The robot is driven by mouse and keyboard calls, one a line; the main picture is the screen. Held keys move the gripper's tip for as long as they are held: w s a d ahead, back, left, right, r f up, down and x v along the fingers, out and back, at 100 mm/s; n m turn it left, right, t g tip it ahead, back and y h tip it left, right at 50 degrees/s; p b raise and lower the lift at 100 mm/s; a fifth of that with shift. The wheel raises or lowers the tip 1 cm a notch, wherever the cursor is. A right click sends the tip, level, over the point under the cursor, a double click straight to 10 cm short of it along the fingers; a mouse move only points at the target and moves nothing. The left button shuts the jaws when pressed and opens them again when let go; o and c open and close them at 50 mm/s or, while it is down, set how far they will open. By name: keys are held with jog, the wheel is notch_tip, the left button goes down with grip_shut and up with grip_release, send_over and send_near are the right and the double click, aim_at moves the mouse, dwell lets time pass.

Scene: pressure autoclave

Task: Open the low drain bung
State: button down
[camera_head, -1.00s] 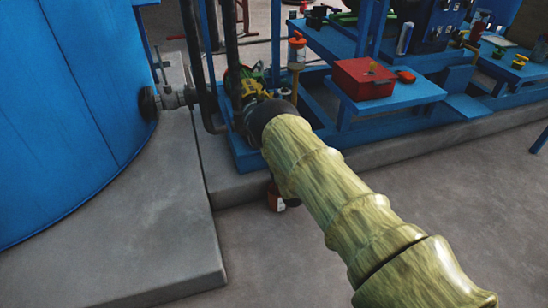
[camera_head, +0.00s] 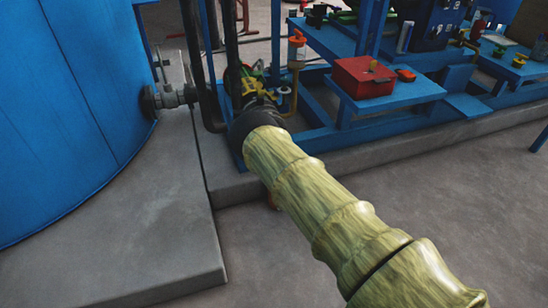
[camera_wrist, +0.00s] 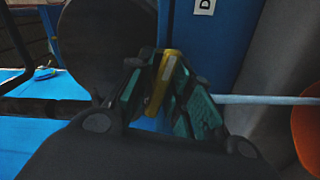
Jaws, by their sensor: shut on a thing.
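My gripper (camera_wrist: 167,85), with green-padded fingers, is shut on a narrow yellow handle (camera_wrist: 162,88) in the wrist view. I take this to be the drain bung's handle, though the bung's body is not clear. The handle stands slightly tilted between the pads. In the head view, yellow parts (camera_head: 250,86) show low at the pipework, just beyond my dark wrist. My arm hides much of the gripper and of what lies under it there.
A big blue tank (camera_head: 65,110) stands at the left on a concrete plinth (camera_head: 150,235). A red box (camera_head: 364,78) sits on a blue shelf to the right. Dark vertical pipes (camera_head: 193,60) stand close by. The floor at right is clear.

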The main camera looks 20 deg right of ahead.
dwell(0.4)
jog(key=c, duration=1.4)
grip_release()
jog(key=shift+c, duration=0.2)
jog(key=s, duration=1.2)
jog(key=shift+d, duration=0.15)
jog(key=shift+f, duration=0.1)
